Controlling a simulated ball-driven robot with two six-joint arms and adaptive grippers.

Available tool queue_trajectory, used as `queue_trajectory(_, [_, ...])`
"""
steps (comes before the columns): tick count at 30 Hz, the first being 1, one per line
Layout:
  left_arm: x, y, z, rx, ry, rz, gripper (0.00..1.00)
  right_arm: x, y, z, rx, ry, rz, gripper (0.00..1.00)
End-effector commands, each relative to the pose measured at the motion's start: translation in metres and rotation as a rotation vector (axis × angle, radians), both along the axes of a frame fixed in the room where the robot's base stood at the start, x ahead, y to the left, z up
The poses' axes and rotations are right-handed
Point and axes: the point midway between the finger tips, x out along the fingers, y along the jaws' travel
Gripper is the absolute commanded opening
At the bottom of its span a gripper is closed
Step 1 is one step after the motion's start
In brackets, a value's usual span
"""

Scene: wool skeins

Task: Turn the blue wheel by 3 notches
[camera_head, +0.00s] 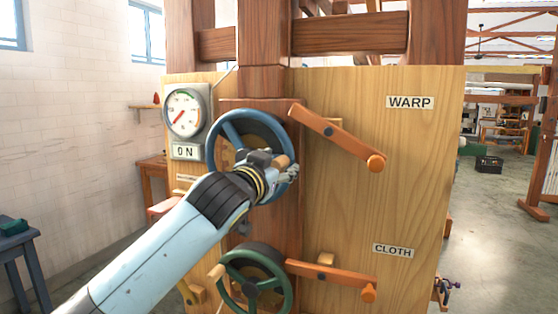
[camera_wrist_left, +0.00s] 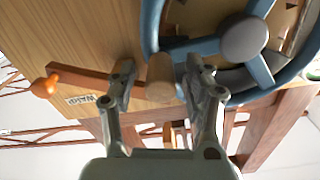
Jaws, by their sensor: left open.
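The blue wheel (camera_head: 232,133) is mounted upright on the wooden panel, left of its middle; my left arm hides its lower part. In the left wrist view its hub (camera_wrist_left: 243,38) and spokes show at the upper right. Its wooden handle peg (camera_head: 282,161) sticks out from the rim at the right. My left gripper (camera_head: 277,166) is at this peg. In the left wrist view the gripper (camera_wrist_left: 158,85) is open, with one finger on each side of the peg (camera_wrist_left: 160,75). I cannot tell whether either finger touches it. My right gripper is not in view.
A green wheel (camera_head: 222,264) with its own peg sits below. Orange-knobbed levers stick out to the right, the WARP lever (camera_head: 335,133) above and the CLOTH lever (camera_head: 330,275) below. A dial gauge (camera_head: 185,111) over an ON plate (camera_head: 185,152) is at the upper left.

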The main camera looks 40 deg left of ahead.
Motion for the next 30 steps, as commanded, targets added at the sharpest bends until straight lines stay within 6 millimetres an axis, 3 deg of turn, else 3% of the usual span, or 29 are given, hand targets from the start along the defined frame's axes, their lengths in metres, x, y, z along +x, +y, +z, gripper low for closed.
queue_trajectory(11, [0.009,0.0021,-0.0005,0.0,0.001,-0.001,0.51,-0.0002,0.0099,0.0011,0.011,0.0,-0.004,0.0])
queue_trajectory(23, [0.0087,0.002,-0.0006,0.0,0.001,-0.001,0.01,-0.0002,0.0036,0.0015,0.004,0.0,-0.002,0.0])
queue_trajectory(30, [0.0086,0.0019,-0.0007,-0.001,0.001,-0.001,0.0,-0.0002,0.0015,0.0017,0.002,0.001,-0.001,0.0])
